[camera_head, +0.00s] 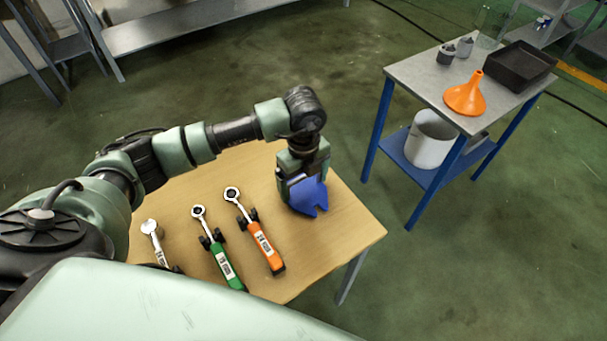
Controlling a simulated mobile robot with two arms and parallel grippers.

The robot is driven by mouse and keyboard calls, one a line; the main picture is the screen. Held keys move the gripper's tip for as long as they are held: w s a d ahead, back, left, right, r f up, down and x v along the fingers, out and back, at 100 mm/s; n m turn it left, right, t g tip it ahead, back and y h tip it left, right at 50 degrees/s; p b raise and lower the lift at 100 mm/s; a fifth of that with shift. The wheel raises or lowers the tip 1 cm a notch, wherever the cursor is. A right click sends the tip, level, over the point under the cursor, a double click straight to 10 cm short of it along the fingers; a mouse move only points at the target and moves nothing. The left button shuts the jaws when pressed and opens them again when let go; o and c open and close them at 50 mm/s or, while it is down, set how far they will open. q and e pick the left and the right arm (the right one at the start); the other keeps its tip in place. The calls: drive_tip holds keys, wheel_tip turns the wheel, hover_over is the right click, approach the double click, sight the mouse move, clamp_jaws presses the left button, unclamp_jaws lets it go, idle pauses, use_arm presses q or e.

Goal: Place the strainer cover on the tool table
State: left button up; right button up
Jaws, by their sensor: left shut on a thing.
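A blue piece (309,198), which looks like the strainer cover, is at the right part of the wooden tool table (335,240). My left gripper (303,178) points down over the table and is shut on this blue piece. The gripper hides the upper part of the piece. I cannot tell whether its lower edge touches the tabletop. My right gripper is not in view.
A wrench (153,240), a green-handled tool (222,262) and an orange-handled tool (262,242) lie left of the gripper. A grey-topped side table (425,75) at right holds an orange funnel (465,97) and a black tray (517,66); a white bucket (430,143) stands below.

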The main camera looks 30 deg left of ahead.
sight(304, 177)
use_arm(q)
drive_tip(key=o, duration=1.8)
wheel_tip(304, 177, up, 12)
drive_tip(key=shift+r+b, duration=0.1)
drive_tip(key=shift+b, duration=0.3)
